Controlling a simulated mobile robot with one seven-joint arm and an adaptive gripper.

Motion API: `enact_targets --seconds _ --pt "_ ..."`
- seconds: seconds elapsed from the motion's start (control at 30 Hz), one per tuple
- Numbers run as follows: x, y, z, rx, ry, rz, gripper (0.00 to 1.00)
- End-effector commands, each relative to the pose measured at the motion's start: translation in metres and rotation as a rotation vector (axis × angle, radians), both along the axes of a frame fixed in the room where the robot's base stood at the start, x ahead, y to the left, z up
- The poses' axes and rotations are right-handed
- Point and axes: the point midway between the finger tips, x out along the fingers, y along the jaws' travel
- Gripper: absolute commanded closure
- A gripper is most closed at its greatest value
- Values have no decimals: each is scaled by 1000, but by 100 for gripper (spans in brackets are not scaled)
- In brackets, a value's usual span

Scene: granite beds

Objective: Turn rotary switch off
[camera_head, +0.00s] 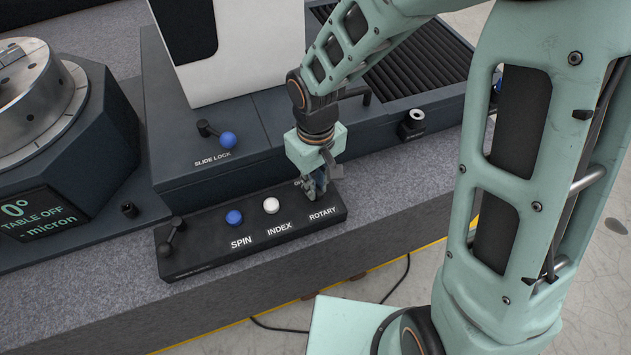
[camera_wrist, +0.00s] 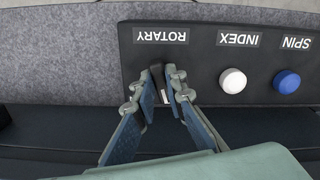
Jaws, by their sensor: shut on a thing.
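The rotary switch (camera_wrist: 157,75) is a small dark knob above the "ROTARY" label on the black control panel (camera_head: 205,252). It shows in the wrist view between my fingertips, with a pale mark near it. In the head view my gripper (camera_head: 313,188) covers most of it. My gripper also shows in the wrist view (camera_wrist: 158,88), its two blue-grey fingers shut on the knob from both sides. Which way the knob points cannot be told clearly.
A white INDEX button (camera_head: 271,205) and a blue SPIN button (camera_head: 234,217) sit left of the switch. A black lever (camera_head: 172,237) stands at the panel's left end. A blue-knobbed slide lock (camera_head: 228,140) is behind.

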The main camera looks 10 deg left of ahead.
Motion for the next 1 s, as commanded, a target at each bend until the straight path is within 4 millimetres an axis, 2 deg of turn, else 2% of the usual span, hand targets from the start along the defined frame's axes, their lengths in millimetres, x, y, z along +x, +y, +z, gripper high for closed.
enact_targets --seconds 0.3,0.73,0.77,0.8,0.9,1.0 --pt "0 0 1 1 -1 78 100" --pt "1 0 0 0 -1 87 100" --pt "1 0 0 0 -1 87 85" --pt "1 0 0 0 -1 87 81" --pt "1 0 0 0 -1 86 71" --pt "0 0 0 1 -1 86 71"
